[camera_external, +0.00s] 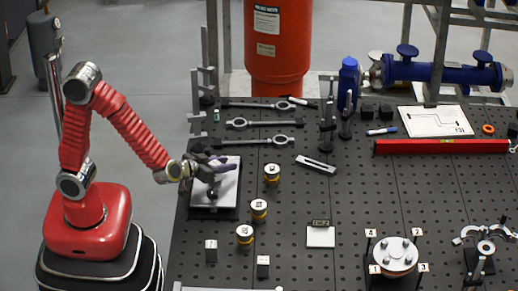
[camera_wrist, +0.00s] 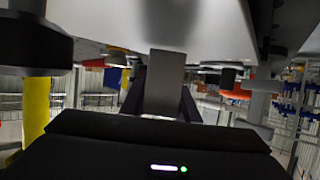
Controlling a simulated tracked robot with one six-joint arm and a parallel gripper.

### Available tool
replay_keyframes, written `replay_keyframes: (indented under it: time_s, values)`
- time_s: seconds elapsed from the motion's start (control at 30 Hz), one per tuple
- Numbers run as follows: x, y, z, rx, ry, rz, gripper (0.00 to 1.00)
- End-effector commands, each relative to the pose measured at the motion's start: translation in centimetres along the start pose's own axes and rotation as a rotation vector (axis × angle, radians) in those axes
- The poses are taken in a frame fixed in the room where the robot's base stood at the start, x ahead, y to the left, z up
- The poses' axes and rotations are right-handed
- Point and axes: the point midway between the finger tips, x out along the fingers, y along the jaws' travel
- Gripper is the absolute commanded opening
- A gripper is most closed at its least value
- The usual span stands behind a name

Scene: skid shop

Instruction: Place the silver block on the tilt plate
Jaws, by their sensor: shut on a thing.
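The tilt plate (camera_external: 228,200) is a light square plate on a dark base near the left edge of the perforated table. My gripper (camera_external: 222,164) is over the far part of the plate in the external view. In the wrist view my gripper (camera_wrist: 164,108) is shut on the silver block (camera_wrist: 166,75), a plain grey piece between the dark fingers. A large pale surface, apparently the plate (camera_wrist: 190,18), fills the top of the wrist view, close to the block. I cannot tell whether they touch. My gripper hides the block in the external view.
Yellow-and-silver cylinders (camera_external: 259,210) stand right of the plate. Small grey labelled blocks (camera_external: 211,250) stand in front of it. Several wrenches (camera_external: 255,141) lie behind it. A numbered flange (camera_external: 394,256) is at front right. The middle right of the table is clear.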

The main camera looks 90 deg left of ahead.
Motion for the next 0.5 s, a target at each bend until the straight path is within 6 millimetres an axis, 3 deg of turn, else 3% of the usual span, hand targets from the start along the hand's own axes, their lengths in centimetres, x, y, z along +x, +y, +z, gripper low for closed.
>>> replay_keyframes:
  time_s: [0.43,0.47,0.5]
  values:
    - [0.34,0.01,0.80,-0.001,0.001,0.001,0.00]
    - [0.35,0.00,0.86,-0.001,0.000,0.000,0.29]
    - [0.34,0.00,0.84,-0.001,0.000,0.001,0.31]
